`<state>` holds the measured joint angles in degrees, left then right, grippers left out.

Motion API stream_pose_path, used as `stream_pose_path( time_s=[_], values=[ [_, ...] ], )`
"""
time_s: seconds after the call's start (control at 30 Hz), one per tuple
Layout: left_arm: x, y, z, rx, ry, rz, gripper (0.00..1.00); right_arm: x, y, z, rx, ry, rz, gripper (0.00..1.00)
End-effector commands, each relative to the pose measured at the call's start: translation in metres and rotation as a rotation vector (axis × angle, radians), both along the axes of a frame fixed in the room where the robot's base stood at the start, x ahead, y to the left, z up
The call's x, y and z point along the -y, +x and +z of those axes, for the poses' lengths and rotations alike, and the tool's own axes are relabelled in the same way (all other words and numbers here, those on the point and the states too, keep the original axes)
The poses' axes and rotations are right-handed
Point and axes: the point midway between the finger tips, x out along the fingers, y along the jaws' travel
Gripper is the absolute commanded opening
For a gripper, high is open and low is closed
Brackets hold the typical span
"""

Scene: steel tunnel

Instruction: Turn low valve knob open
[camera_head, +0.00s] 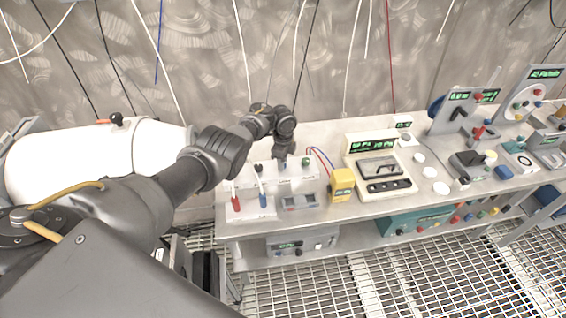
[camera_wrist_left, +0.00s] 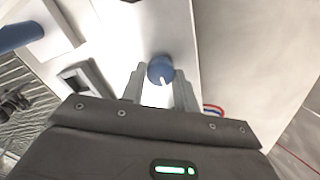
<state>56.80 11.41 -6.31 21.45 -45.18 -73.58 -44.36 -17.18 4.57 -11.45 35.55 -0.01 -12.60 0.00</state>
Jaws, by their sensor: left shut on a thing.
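The valve knob (camera_wrist_left: 160,68) is a round blue knob with a white pointer mark, on a white panel in the left wrist view. My left gripper (camera_wrist_left: 160,82) has one grey finger on each side of the knob and is shut on it. In the head view my left gripper (camera_head: 281,157) reaches down to the white panel (camera_head: 268,208) at the left end of the bench, and the knob there is mostly hidden by the gripper. The pointer mark points toward the gripper body in the wrist view. My right gripper is not in view.
A red-handled lever (camera_head: 236,203) and a blue-handled one (camera_head: 262,200) stand on the panel near the gripper. A yellow meter (camera_head: 342,186) and a beige instrument (camera_head: 381,177) sit to the right. A white tank (camera_head: 85,158) lies at the left. Cables hang along the wall.

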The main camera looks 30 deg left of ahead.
Motion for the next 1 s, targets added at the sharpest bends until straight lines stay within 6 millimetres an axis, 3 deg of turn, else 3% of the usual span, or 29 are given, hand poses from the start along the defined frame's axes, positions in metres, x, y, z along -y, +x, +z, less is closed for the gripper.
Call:
stream_pose_path(
  time_s=[0.77,0.8,0.93,1.0],
  values=[
    [-0.005,-0.0023,-0.0014,-0.008,0.008,-0.091,0.07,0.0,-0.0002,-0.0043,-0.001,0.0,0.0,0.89],
    [-0.005,-0.0022,-0.0013,-0.008,0.007,-0.09,0.34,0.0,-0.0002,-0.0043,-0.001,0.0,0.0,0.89],
    [-0.0028,-0.0011,-0.0009,-0.006,0.005,-0.093,0.51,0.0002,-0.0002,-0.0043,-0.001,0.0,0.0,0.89],
    [-0.0013,-0.0003,-0.0005,-0.004,0.004,-0.094,0.52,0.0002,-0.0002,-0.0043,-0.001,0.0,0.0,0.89]
  ],
)
